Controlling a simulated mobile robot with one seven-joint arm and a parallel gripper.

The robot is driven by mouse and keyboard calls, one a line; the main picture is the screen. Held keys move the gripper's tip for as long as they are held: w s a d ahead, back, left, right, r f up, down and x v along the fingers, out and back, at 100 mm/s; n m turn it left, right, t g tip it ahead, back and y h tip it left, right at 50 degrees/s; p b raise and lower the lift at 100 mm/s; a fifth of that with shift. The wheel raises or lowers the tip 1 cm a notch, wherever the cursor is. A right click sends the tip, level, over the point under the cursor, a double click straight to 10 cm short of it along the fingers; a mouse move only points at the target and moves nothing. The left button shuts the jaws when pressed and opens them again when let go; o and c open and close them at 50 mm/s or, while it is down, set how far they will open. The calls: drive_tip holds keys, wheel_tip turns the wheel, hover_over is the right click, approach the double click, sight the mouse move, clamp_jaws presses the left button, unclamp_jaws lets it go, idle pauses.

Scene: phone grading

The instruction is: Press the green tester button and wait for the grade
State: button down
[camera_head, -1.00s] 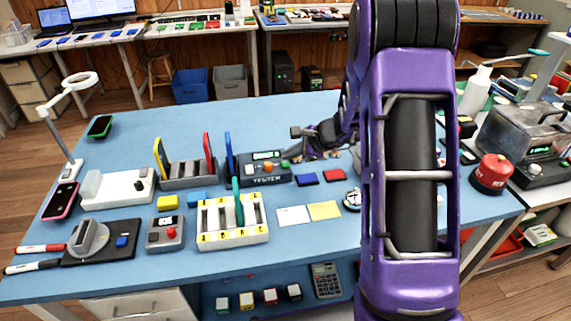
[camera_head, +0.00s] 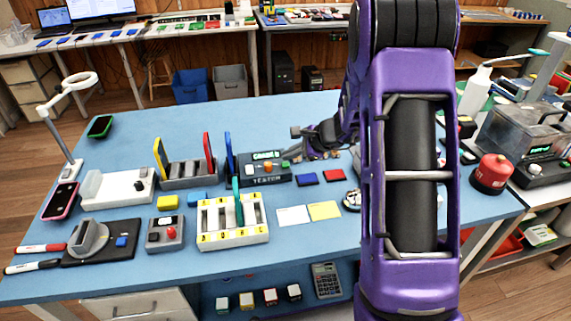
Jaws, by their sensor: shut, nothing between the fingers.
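The tester (camera_head: 262,181) is a dark box marked TESTER on the blue table. Its small screen (camera_head: 266,155) is lit green with lettering too small to read surely. An orange button (camera_head: 267,168) is on its front, and a green button (camera_head: 284,163) shows to its right, close to my fingertips. My gripper (camera_head: 291,155) is shut and empty, reaching in from the right at the tester's right end. Whether it touches the green button I cannot tell. A blue upright phone (camera_head: 229,155) stands at the tester's left end.
A rack (camera_head: 188,184) with yellow and red upright phones stands left of the tester. A white slotted rack (camera_head: 233,236) with a green phone is in front. Blue (camera_head: 306,178) and red (camera_head: 333,175) pads lie to the right. My arm hides the table's right part.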

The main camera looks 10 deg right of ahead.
sight(289, 165)
drive_tip(key=shift+f, duration=0.1)
drive_tip(key=shift+f+b, duration=0.3)
drive_tip(key=shift+b, duration=0.3)
drive_tip(key=shift+f+b, duration=0.55)
drive_tip(key=shift+b, duration=0.05)
idle(0.4)
drive_tip(key=shift+r, duration=0.1)
drive_tip(key=shift+r+p, duration=0.55)
drive_tip(key=shift+r, duration=0.3)
drive_tip(key=shift+r+p, duration=1.75)
drive_tip(key=shift+r, duration=0.75)
